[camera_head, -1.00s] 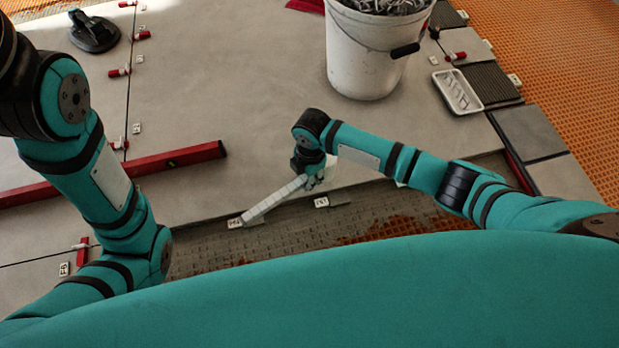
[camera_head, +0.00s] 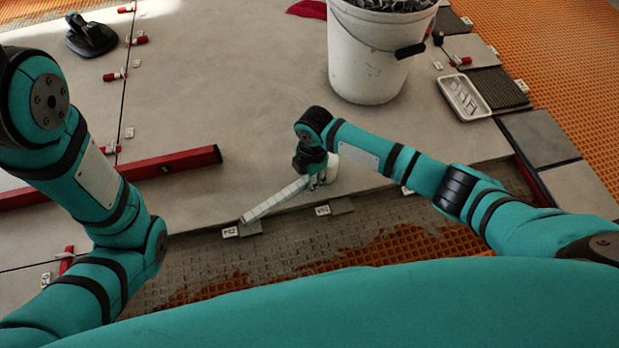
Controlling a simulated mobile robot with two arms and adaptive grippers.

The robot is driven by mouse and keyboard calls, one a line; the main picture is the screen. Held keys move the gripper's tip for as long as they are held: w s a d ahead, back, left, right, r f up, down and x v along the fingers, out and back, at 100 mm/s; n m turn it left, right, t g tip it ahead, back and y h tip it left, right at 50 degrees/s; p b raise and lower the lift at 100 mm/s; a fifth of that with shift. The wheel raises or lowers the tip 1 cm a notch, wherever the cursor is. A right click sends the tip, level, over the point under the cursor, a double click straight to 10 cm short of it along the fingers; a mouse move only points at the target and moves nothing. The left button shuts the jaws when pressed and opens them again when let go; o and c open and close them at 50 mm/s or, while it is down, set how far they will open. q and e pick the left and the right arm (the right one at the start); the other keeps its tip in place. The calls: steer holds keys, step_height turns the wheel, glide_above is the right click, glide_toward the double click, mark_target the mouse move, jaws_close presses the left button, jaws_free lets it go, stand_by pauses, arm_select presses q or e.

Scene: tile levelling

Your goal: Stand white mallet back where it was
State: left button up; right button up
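The white mallet (camera_head: 275,200) is at the middle of the view, near the slab's front edge. Its pale, banded handle slants down and left from my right gripper (camera_head: 318,181). A white rounded part, apparently its head (camera_head: 332,168), shows just right of the gripper. My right gripper seems shut on the mallet near the head end; the wrist partly hides the fingers. The mallet is tilted, and I cannot tell whether it touches the surface below. My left gripper is out of view; only that arm shows at the left.
A white bucket (camera_head: 372,58) stands behind my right wrist. A red level (camera_head: 165,163) lies on the slab at left. A white tray (camera_head: 463,97) and dark tiles (camera_head: 538,135) are at right. A suction lifter (camera_head: 90,36) is at top left. Small labels (camera_head: 230,232) line the slab edge.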

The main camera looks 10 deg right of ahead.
steer(key=o, duration=0.5)
